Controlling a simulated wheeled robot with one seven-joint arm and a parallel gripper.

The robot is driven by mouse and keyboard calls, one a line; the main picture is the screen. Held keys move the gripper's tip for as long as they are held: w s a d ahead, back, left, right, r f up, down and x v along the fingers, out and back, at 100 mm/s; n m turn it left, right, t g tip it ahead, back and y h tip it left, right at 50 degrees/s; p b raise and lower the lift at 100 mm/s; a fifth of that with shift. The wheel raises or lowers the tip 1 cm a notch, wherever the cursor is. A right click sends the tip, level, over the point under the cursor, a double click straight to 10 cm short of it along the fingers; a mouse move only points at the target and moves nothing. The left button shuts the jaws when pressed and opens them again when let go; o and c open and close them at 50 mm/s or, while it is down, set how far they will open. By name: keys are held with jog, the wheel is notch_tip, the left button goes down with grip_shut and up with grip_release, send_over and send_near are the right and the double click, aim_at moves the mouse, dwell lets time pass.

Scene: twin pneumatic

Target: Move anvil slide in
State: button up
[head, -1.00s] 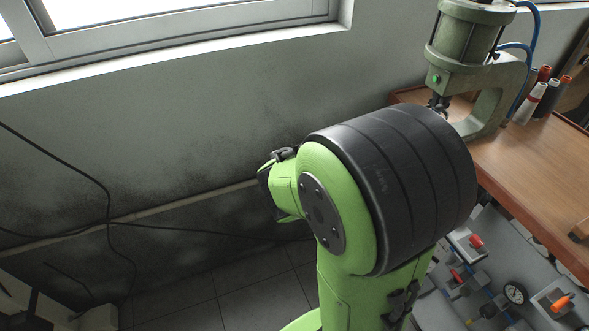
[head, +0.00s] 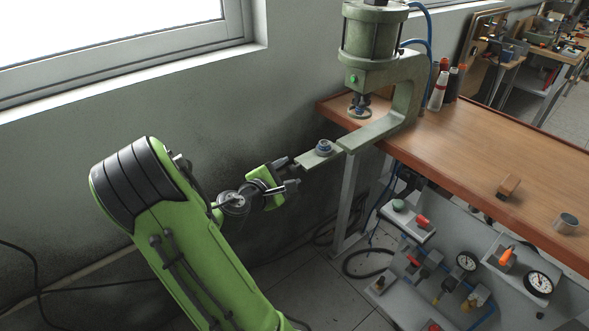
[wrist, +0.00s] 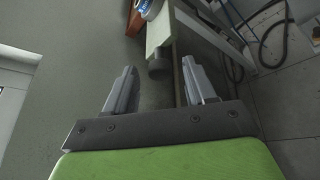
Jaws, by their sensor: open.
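The anvil slide (head: 314,157) is a grey-green flat bar sticking out to the left from the base of the green press (head: 400,90). My gripper (head: 287,175) is at the slide's outer end. Its open fingers lie left and right of the knob in the wrist view. I cannot tell whether either finger touches it.
The wooden bench (head: 450,150) carries the press, several bottles (head: 440,88), a wooden block (head: 508,187) and a metal cup (head: 566,223). The wall and window are behind my arm.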

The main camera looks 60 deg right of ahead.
aim_at(296, 168)
jog(key=x, duration=0.5)
jog(key=shift+c, duration=0.5)
jog(key=shift+f, duration=0.2)
grip_shut()
